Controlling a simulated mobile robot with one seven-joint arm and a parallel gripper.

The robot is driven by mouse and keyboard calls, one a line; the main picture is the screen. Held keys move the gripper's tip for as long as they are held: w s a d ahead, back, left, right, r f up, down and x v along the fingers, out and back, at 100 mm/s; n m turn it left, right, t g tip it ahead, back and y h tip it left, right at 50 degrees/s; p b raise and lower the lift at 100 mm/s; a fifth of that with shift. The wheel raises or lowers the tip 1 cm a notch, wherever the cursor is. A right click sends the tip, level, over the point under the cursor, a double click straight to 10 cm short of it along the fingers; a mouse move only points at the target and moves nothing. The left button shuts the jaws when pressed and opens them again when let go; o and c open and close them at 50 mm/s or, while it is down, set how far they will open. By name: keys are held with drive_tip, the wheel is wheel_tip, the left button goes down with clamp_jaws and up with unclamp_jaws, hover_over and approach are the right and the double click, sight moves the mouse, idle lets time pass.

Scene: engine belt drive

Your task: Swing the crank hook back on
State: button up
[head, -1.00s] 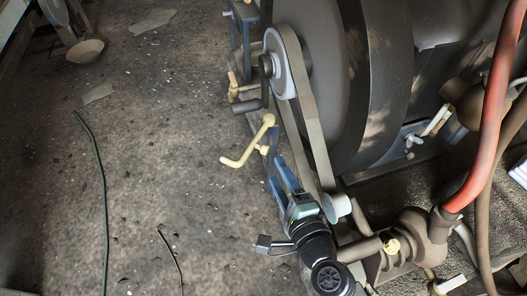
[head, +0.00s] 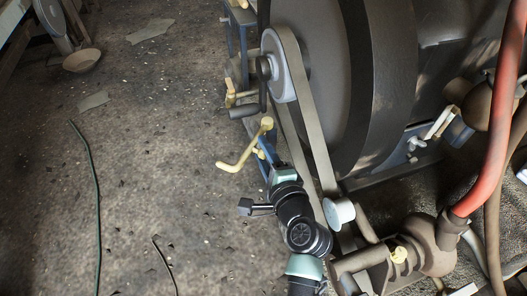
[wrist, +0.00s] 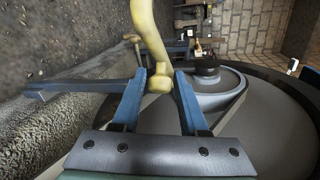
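A pale yellow bent lever with a knob (head: 248,146) stands out beside the belt drive in the head view, left of the wheel. It also rises large in the wrist view (wrist: 150,30), where its rounded lower end sits between my fingertips. My gripper (wrist: 161,84) is open around that end; the left finger looks very close to it, and contact cannot be told. In the head view my gripper (head: 264,150) is just below the lever, partly hidden by it. A crank (head: 247,107) with a dark handle is above, with a small yellow hook-like piece (head: 231,94) beside it.
The belt (head: 308,125) and large grey wheel (head: 350,90) are close on the right. A red hose (head: 490,120) hangs at far right. The floor at left is mostly open, with a green cord (head: 94,190) and a bowl (head: 82,61).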

clamp_jaws()
idle(1.1)
